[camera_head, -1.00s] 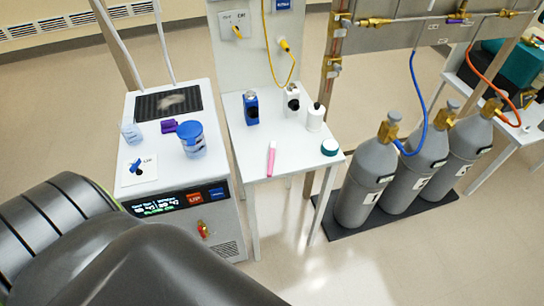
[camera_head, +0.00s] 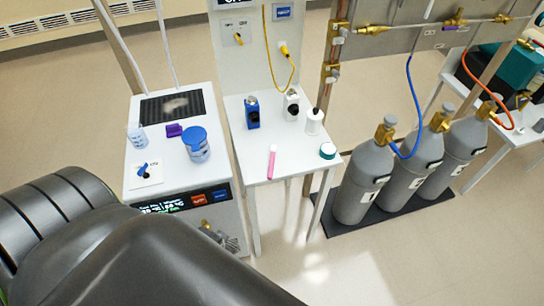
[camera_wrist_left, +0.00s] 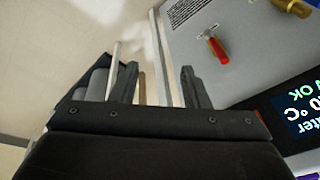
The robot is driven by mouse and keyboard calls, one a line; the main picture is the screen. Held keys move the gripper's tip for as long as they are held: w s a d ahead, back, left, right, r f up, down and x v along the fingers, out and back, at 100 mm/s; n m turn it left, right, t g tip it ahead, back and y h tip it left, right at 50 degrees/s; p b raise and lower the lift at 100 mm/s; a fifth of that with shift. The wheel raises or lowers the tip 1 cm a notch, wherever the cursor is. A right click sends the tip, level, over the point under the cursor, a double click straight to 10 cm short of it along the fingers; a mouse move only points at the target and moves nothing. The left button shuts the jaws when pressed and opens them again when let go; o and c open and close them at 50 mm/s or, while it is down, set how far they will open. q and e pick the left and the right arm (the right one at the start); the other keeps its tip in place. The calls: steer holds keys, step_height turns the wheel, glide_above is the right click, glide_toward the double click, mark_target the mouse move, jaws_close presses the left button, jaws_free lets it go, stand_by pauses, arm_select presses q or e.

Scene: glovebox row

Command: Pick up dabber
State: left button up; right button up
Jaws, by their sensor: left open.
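In the head view my dark left arm fills the lower left and hides most of the gripper. My right gripper is not in view.
The white cabinet (camera_head: 160,178) with a blue-lidded tub (camera_head: 195,144) stands left. Grey gas cylinders (camera_head: 363,182) stand right. A red-handled tap (camera_wrist_left: 215,46) sticks out near my gripper.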

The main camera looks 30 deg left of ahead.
arm_select(q)
step_height(320, 180, up, 12)
steer(key=w+f+p, duration=0.1)
steer(key=w+p, duration=0.1)
step_height(320, 180, up, 15)
steer(key=n+g+h, duration=0.2)
steer(key=n+g, duration=0.1)
steer(key=n, duration=0.2)
glide_above(271, 169)
step_height(271, 169, down, 12)
steer(key=b, duration=1.1)
steer(key=shift+s+f+b, duration=0.15)
steer(key=shift+f+b, duration=0.05)
steer(key=shift+b, duration=0.2)
steer(key=shift+f, duration=2.55)
steer(key=shift+a, duration=0.1)
jaws_close()
